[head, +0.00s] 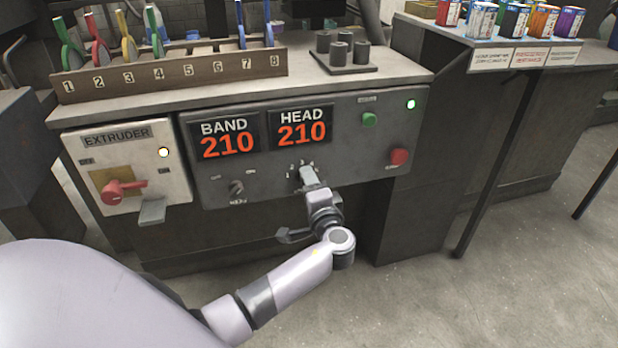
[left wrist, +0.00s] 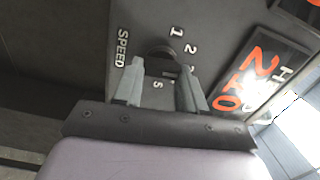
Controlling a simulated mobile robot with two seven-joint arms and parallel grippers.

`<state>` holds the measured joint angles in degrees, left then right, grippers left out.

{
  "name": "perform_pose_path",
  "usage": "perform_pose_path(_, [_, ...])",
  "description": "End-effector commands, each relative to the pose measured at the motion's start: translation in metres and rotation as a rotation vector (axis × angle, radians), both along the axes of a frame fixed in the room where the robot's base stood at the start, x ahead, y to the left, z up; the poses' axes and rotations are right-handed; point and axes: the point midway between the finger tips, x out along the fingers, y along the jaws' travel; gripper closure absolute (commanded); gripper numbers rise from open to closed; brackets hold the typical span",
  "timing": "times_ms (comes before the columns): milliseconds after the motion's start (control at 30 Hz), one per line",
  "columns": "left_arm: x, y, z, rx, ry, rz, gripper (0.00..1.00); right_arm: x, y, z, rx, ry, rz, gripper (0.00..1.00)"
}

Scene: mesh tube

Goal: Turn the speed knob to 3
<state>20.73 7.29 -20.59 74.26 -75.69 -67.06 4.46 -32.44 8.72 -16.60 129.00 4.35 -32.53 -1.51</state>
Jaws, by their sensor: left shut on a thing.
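The speed knob (left wrist: 161,52) is a small dark round knob on the grey control panel (head: 355,140), in the left wrist view. The word SPEED is printed beside it, with 1 and 2 readable and further numbers partly covered by the fingers. My left gripper (head: 306,172) reaches the panel below the HEAD display and is shut on the knob, which it mostly hides in the head view. In the left wrist view the two fingers (left wrist: 160,72) stand on either side of the knob. Its pointer setting cannot be told. My right gripper is not in view.
Another dark knob (head: 237,187) sits left of my gripper. A green button (head: 369,119) and a red button (head: 398,157) are at the panel's right. The BAND (head: 227,138) and HEAD (head: 302,130) displays read 210.

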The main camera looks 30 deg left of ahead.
Motion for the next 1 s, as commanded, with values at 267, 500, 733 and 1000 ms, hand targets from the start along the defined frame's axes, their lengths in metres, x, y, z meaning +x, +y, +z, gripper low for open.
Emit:
perform_pose_path(267, [0.0006, 0.0010, 0.0010, 0.060, 0.067, 0.001, 0.90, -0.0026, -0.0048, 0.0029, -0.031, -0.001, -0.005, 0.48])
perform_pose_path(500, [0.0007, 0.0011, 0.0004, 0.072, 0.082, 0.001, 0.90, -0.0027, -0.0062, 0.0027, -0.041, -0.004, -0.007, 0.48])
perform_pose_path(733, [0.0007, 0.0012, 0.0005, 0.072, 0.081, 0.001, 0.90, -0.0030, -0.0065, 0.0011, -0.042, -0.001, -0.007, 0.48])
perform_pose_path(1000, [0.0004, 0.0008, 0.0001, 0.071, 0.080, 0.001, 0.34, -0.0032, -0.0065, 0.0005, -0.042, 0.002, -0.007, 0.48])
